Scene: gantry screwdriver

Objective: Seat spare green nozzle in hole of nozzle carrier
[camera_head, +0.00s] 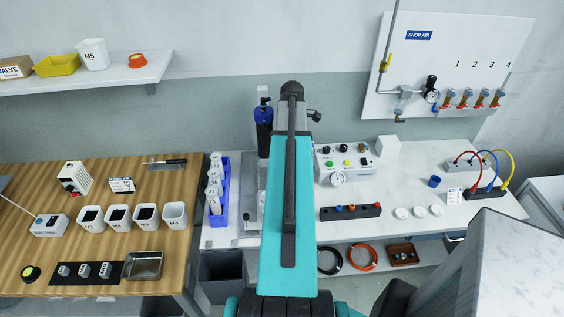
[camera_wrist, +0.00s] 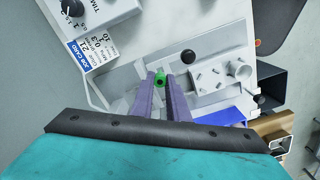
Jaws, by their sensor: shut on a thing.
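The green nozzle (camera_wrist: 160,77) is small and round and shows in the wrist view between the tips of the two purple fingers. My gripper (camera_wrist: 160,86) is shut on it, over a light grey fixture. A black round knob or hole (camera_wrist: 188,57) lies just right of the nozzle; I cannot tell whether it is part of the nozzle carrier. In the head view my arm hides the gripper and the nozzle. A black strip (camera_head: 350,212) with small blue and red pieces lies on the white bench there; I cannot tell if it is the carrier.
In the wrist view a grey block with small slanted pieces (camera_wrist: 218,76) stands right of the fingers, and a job card (camera_wrist: 90,52) and timer box (camera_wrist: 98,12) are upper left. In the head view a blue bottle rack (camera_head: 219,190) and control panel (camera_head: 345,163) flank my arm.

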